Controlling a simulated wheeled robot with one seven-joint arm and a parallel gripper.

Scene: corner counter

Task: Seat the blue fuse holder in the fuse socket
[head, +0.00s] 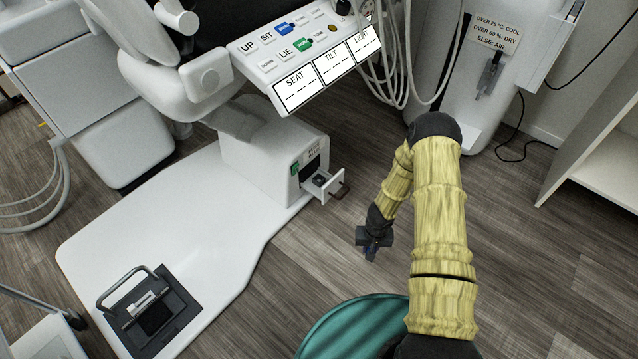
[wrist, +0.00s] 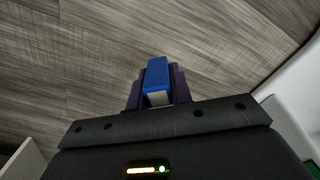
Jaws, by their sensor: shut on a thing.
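My gripper (head: 371,252) is shut on the blue fuse holder (wrist: 157,76). In the wrist view the holder is a blue block with a pale lower end, between the two dark fingers. The fuse socket appears to be in the small pulled-out drawer (head: 323,186) at the front of the white chair-base box (head: 270,160). A dark square part sits inside that drawer. My gripper is to the right of and nearer than the drawer, clearly apart from it.
A control panel (head: 306,47) with SEAT, TILT and LIGHT screens hangs above the box. Hoses (head: 398,60) hang behind my arm. A foot pedal (head: 150,312) stands on the white base plate at lower left. A green round seat (head: 350,328) is at the bottom. Floor between gripper and drawer is clear.

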